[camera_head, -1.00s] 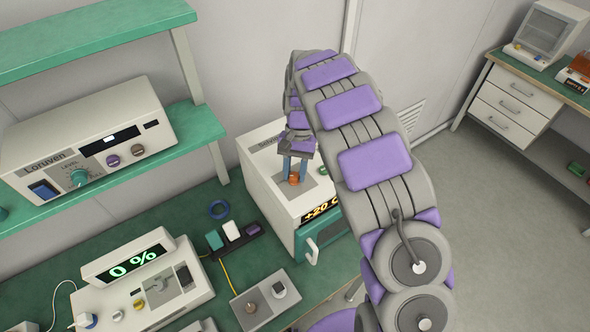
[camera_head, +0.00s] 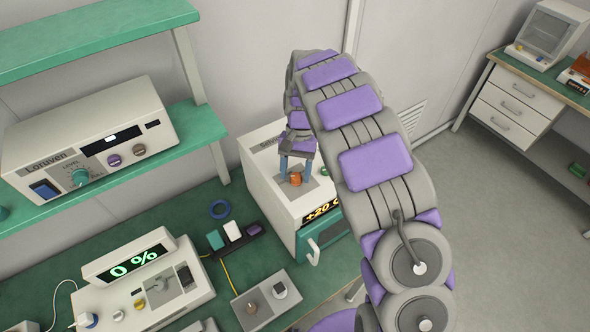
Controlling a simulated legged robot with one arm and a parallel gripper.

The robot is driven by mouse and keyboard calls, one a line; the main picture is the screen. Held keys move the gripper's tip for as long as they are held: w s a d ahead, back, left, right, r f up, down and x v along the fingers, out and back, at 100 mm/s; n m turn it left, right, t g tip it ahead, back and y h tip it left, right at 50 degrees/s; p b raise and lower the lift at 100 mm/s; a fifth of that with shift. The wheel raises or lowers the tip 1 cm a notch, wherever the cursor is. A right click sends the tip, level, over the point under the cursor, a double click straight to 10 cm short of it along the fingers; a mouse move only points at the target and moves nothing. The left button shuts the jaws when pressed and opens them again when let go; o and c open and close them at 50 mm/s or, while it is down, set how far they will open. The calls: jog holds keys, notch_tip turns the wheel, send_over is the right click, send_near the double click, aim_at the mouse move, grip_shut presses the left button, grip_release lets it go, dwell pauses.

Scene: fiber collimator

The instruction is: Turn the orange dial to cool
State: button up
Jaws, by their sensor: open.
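The orange dial (camera_head: 296,179) stands on a grey plate on top of a white box-shaped device (camera_head: 272,206) with a teal front door. The device's display (camera_head: 320,211) shows orange text that reads about "+20 C", its right end hidden by my arm. My gripper (camera_head: 293,175) points down at the dial from above, its blue-grey fingers apart. One finger is left of the dial and the other is behind or beside it. I cannot tell whether either finger touches the dial.
A shelf holds the Loruven unit (camera_head: 88,139). A drawer bench (camera_head: 511,105) stands far right.

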jog(key=p+v, duration=0.7)
jog(key=v, duration=1)
jog(key=shift+r, duration=0.2)
jog(key=shift+a, duration=0.1)
jog(key=s+d+r+t+b, duration=0.1)
jog(key=s+d+b, duration=0.35)
jog(key=s, duration=0.45)
jog(key=s+d+r+t+b, duration=0.1)
jog(key=s+d+b, duration=0.3)
jog(key=s, duration=0.5)
jog(key=s+d+f+b, duration=0.1)
jog(key=s+f+b, duration=0.1)
jog(key=s, duration=0.5)
jog(key=s+d+f+n+b, duration=0.1)
jog(key=s+d+f, duration=0.1)
jog(key=s+f, duration=0.3)
jog(key=s+d+f+n+b, duration=0.1)
jog(key=s+f, duration=0.3)
jog(key=s, duration=0.7)
jog(key=shift+s+d+t+h+b, duration=0.15)
jog(key=shift+d+t+h+b, duration=0.35)
jog(key=shift+b, duration=0.3)
